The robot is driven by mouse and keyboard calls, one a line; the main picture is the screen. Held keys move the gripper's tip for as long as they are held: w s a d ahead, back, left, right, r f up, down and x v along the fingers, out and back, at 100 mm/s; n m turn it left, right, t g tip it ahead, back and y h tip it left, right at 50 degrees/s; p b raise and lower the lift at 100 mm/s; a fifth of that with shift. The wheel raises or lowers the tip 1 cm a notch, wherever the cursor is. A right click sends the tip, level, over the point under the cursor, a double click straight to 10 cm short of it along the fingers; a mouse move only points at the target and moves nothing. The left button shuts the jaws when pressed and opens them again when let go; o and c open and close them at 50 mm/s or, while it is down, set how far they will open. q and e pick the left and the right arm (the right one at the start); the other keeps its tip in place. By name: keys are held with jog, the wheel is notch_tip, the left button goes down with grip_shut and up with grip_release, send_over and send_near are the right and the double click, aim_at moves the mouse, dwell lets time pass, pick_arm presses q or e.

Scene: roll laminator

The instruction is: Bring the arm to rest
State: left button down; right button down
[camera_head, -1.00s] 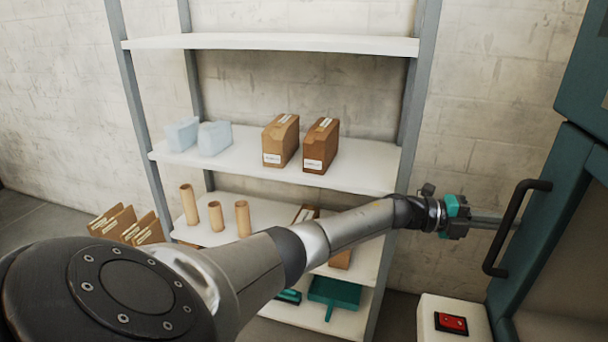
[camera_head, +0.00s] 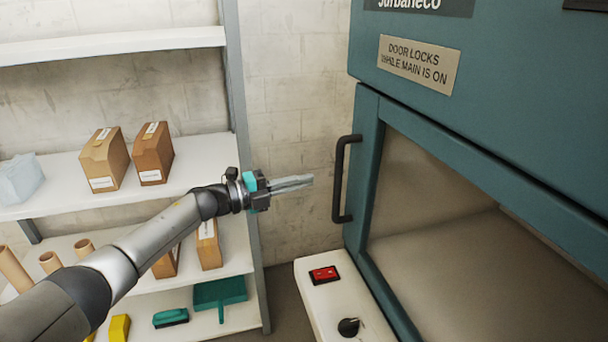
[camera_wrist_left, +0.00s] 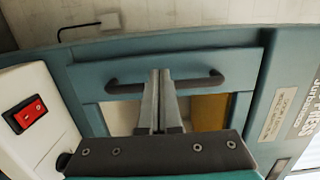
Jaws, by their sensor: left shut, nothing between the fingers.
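My left arm (camera_head: 150,240) reaches in from the lower left of the head view. Its gripper (camera_head: 308,180) is shut and empty, with the fingers pointing right toward the laminator door. The black door handle (camera_head: 341,180) stands just right of the fingertips, with a small gap between them in the picture. In the left wrist view, the shut fingers (camera_wrist_left: 160,73) point at the handle (camera_wrist_left: 207,83) and cover its middle. The door (camera_head: 368,140) looks closed. My right gripper is not in view.
The teal laminator (camera_head: 500,90) fills the right side. A white control box (camera_head: 318,300) with a red switch (camera_head: 324,274) and black knob (camera_head: 348,327) stands below the handle. A shelf rack (camera_head: 200,180) with cartons, tubes and a teal dustpan (camera_head: 220,292) is at left.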

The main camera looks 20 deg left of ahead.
pick_arm(q)
jog(key=v, duration=0.6)
notch_tip(320, 180, down, 20)
jog(key=s+a+n+t+y, duration=0.25)
jog(key=n+y, duration=0.55)
jog(key=n, duration=0.4)
jog(key=s+a+f+n+g+y, duration=0.1)
jog(key=s+f+n+y, duration=0.15)
jog(key=s+f, duration=0.4)
jog(key=s+f+n+g+y, duration=0.2)
jog(key=s+f+n, duration=0.15)
jog(key=f, duration=0.65)
jog(key=s+d+f+n+g, duration=0.2)
jog(key=s+f, duration=0.4)
jog(key=s, duration=0.5)
jog(key=s+d+f+n+g+y, duration=0.1)
jog(key=s+f+g, duration=0.3)
jog(key=s, duration=0.7)
jog(key=s+d+f+n+g, duration=0.3)
jog(key=s+f, duration=0.4)
jog(key=s, duration=0.4)
jog(key=shift+s+d+f+n, duration=0.4)
jog(key=shift+d+n, duration=0.2)
jog(key=shift+d, duration=0.05)
jog(key=shift+g, duration=0.25)
